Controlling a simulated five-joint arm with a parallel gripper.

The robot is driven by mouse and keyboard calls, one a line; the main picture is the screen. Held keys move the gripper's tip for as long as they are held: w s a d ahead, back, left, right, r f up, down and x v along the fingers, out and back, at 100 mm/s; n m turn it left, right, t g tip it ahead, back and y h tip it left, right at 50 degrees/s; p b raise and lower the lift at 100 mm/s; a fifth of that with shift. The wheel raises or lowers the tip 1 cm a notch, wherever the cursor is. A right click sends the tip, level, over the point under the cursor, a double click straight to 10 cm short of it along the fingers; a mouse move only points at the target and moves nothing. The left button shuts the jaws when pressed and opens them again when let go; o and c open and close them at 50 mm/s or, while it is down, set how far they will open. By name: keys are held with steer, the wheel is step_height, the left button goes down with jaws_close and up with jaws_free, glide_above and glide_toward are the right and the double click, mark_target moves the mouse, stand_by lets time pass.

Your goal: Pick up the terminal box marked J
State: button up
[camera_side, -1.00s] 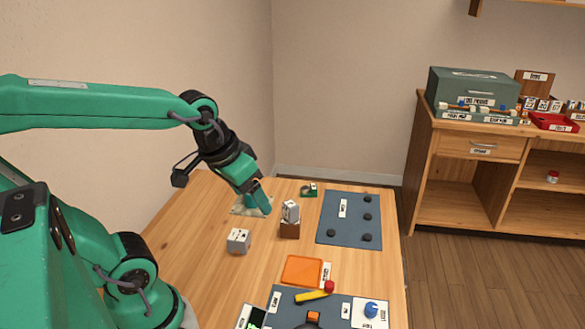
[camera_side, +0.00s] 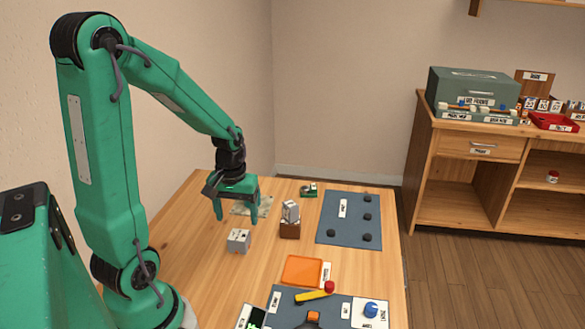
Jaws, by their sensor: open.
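A small pale grey box (camera_side: 238,241) with dark marks sits on the wooden table, left of centre. Another light grey piece (camera_side: 291,211) stands in a brown wooden block to its right. Both are too small for me to read a letter J on them. My gripper (camera_side: 237,214) points down with its two fingers spread and nothing between them. In the picture it is just above the pale grey box, and I cannot tell its exact depth.
A small green item (camera_side: 309,190) and a blue-grey mat (camera_side: 352,232) with dark knobs lie to the right. An orange tray (camera_side: 302,270) and a tool mat (camera_side: 285,303) are nearer. Bare table lies left of the box.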

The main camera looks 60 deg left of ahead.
mark_target(238, 236)
steer(key=shift+a+f, duration=0.15)
steer(key=shift+f, duration=1.35)
steer(key=shift+s+f, duration=0.1)
steer(key=shift+f, duration=2.5)
steer(key=c, duration=1.1)
